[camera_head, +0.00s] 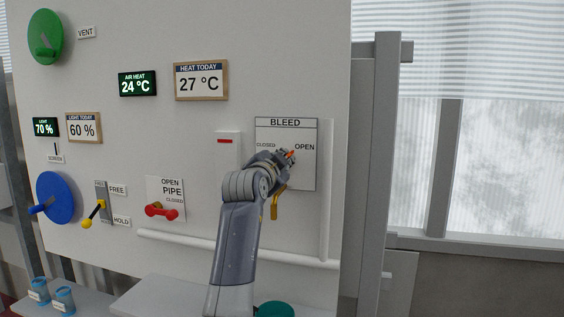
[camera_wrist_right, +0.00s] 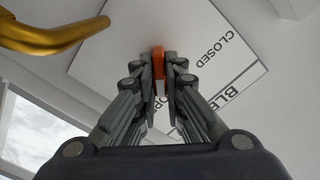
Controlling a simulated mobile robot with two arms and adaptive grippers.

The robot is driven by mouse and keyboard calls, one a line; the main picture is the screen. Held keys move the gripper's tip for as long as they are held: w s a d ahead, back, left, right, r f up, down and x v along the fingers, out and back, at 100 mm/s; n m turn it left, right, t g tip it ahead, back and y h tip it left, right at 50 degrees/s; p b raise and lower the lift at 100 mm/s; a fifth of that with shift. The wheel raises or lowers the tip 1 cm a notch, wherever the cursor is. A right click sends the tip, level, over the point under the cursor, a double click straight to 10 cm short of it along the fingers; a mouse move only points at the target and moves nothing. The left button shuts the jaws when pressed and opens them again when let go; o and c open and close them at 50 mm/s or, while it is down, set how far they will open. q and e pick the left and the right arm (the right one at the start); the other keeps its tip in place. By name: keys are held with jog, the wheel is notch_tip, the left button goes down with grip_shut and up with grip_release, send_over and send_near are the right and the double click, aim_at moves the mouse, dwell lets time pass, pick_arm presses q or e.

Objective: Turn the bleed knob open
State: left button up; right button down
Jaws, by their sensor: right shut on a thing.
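The bleed plate (camera_head: 303,170) is a grey panel marked BLEED, with CLOSED at its left and OPEN at its right. The orange bleed knob (camera_head: 291,154) shows only in part at the plate's middle, its tip toward OPEN. My right gripper (camera_head: 285,158) is at the knob. In the right wrist view the fingers (camera_wrist_right: 169,75) are shut on the orange knob (camera_wrist_right: 179,62), which sits between their tips. The fingers hide much of the knob and part of the lettering. My left gripper is not in view.
A brass spout (camera_head: 274,207) hangs just below the plate, close to my right gripper; it also shows in the right wrist view (camera_wrist_right: 50,35). A red-handled pipe valve (camera_head: 160,211) is to the left. A white pipe (camera_head: 220,247) runs below. A green round thing (camera_head: 275,309) is beneath.

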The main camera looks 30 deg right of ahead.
aim_at(285, 122)
jog(key=c, duration=1.8)
grip_release()
jog(key=shift+w, duration=0.1)
jog(key=shift+o, duration=0.6)
jog(key=shift+w+d+f, duration=0.15)
jog(key=shift+w, duration=0.1)
notch_tip(285, 122, up, 10)
jog(key=shift+r, duration=0.1)
jog(key=shift+s+a+r, duration=0.2)
jog(key=shift+s, duration=0.05)
jog(key=shift+w+d+f, duration=0.25)
jog(key=shift+w+f, duration=0.05)
jog(key=shift+w, duration=0.05)
jog(key=shift+s+p, duration=0.15)
jog(key=shift+p, duration=0.15)
jog(key=s+a+f+n+p, duration=0.7)
jog(key=a+f+n+p, duration=0.3)
jog(key=p, duration=0.6)
jog(key=w+d+n+p, duration=0.1)
jog(key=w+d+p, duration=0.3)
jog(key=d, duration=0.5)
jog(key=w, duration=0.2)
jog(key=shift+w+d+p, duration=0.25)
jog(key=shift+w+p, duration=0.05)
jog(key=shift+w, duration=0.05)
